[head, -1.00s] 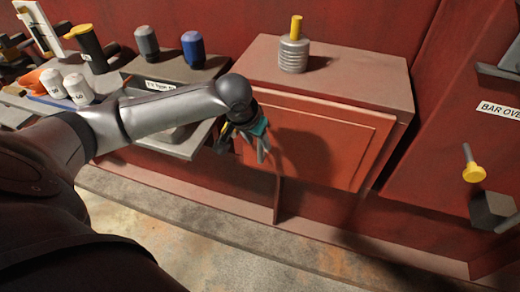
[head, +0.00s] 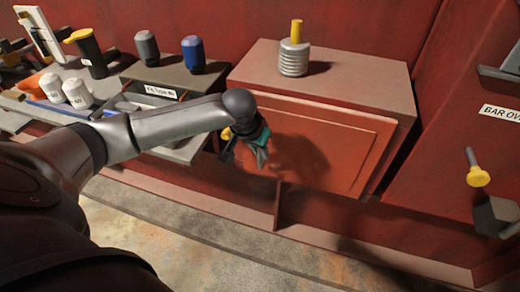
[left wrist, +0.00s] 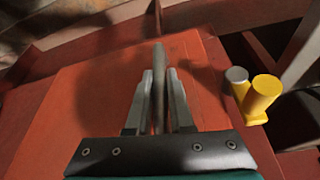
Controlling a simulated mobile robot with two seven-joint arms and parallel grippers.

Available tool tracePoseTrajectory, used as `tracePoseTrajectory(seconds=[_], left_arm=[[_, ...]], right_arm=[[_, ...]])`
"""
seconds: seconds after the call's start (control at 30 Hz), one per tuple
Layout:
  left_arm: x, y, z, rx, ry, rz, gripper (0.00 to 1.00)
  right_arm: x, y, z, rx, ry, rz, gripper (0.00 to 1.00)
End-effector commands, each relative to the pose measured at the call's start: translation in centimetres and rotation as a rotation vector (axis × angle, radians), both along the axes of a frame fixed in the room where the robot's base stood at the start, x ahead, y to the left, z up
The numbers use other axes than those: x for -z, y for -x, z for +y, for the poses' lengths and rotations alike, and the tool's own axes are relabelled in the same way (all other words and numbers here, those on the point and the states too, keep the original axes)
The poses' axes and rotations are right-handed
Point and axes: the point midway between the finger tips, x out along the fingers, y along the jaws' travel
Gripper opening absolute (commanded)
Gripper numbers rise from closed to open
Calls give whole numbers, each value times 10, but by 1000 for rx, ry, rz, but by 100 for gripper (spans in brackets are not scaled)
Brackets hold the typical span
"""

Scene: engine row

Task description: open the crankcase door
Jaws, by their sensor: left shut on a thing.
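The crankcase door (head: 345,146) is the orange-red panel on the front of the low red block in the head view. It fills much of the left wrist view (left wrist: 70,105). Its right edge appears to stand slightly out from the block; how far it is open I cannot tell. My left gripper (head: 261,158) is at the door's left part. In the left wrist view its fingers (left wrist: 160,92) are shut on a grey bar-like handle (left wrist: 159,58) in front of the door. A yellow-and-grey knob (left wrist: 262,98) is to the right of the fingers. My right gripper is out of view.
A grey ribbed cylinder with a yellow top (head: 294,58) stands on the block. An open drawer (head: 150,93), bottles (head: 192,54) and white jars (head: 77,93) are at the left. A yellow-ended lever (head: 478,176) sticks out at the right. The floor in front is clear.

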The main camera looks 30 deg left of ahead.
Motion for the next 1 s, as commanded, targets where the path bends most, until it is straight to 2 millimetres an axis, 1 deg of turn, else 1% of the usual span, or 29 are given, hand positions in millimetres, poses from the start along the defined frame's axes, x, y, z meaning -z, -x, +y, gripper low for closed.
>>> tracePoseTrajectory(seconds=[0.2,0.37,0.77,1.0], left_arm=[[0,0,0,0,0,1,0],[0,0,0,0,0,1,0],[0,0,0,0,-1,1,0],[0,0,0,0,-1,1,0]], right_arm=[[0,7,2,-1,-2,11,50],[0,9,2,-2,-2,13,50],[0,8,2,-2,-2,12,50],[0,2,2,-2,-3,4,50]])
